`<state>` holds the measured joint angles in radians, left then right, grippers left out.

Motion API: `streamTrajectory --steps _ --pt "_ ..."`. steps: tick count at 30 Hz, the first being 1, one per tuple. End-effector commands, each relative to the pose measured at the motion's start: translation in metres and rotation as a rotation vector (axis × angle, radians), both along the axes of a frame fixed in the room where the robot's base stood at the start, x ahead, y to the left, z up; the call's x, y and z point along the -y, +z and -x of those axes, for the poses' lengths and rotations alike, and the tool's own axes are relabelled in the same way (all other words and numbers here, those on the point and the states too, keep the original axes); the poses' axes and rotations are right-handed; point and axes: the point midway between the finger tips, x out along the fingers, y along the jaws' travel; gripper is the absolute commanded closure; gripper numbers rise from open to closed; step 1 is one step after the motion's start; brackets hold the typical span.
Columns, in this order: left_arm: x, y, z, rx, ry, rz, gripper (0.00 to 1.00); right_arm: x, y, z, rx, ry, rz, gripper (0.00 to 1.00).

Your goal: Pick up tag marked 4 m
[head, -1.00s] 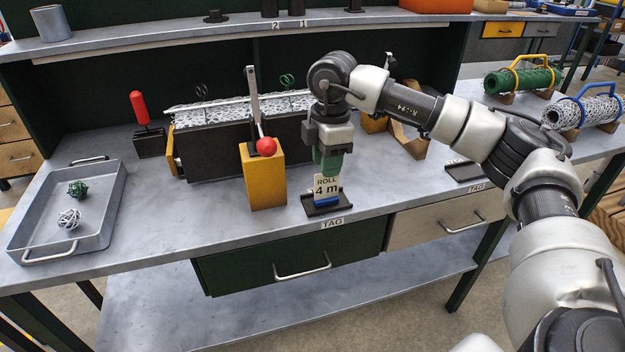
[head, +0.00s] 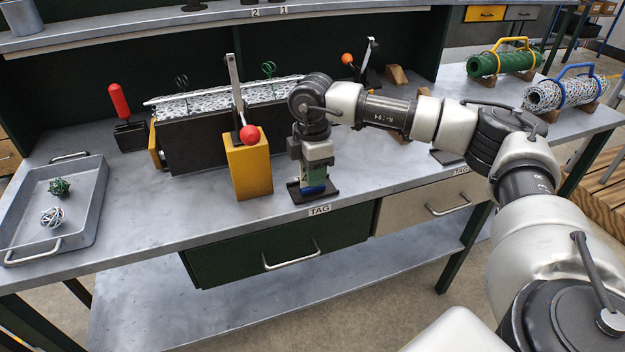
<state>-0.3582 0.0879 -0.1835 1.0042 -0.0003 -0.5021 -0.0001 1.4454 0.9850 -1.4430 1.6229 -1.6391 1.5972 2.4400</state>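The tag marked 4 m is mostly hidden by my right gripper in the head view; its printed face does not show. A blue lower strip of the tag (head: 313,189) shows just above the small black stand (head: 303,196), behind the front "TAG" label. My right gripper (head: 312,175) points straight down at the tag, low over the stand. The finger gap is too small and covered to tell whether it is open or shut on the tag. My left gripper is out of view.
A yellow block with a red-knobbed lever (head: 249,170) stands close left of the gripper. Behind is a long dark trough (head: 205,150) with wire mesh. A grey tray (head: 88,215) with two wire balls sits far left. Green (head: 500,63) and silver mesh rolls (head: 545,96) lie right.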

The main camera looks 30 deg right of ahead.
Motion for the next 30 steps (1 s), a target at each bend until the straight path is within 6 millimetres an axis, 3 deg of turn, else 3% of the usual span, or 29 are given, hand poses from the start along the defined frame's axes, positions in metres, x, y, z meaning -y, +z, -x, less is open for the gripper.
streamTrajectory --steps 1,6,20,28,30 --pt "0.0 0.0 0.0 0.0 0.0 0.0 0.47 0.0 0.0 0.0 0.0 0.0 0.0 0.75" --pt "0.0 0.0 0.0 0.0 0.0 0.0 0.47 0.0 0.0 0.0 0.0 0.0 0.0 1.0" --pt "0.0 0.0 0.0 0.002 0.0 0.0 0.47 0.0 0.005 0.0 0.0 0.0 0.0 1.0" --pt "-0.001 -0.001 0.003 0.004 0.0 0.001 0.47 -0.001 0.042 -0.001 0.004 0.001 -0.002 1.0" --pt "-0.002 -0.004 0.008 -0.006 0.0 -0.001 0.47 0.009 0.049 0.011 0.001 -0.003 -0.001 1.0"
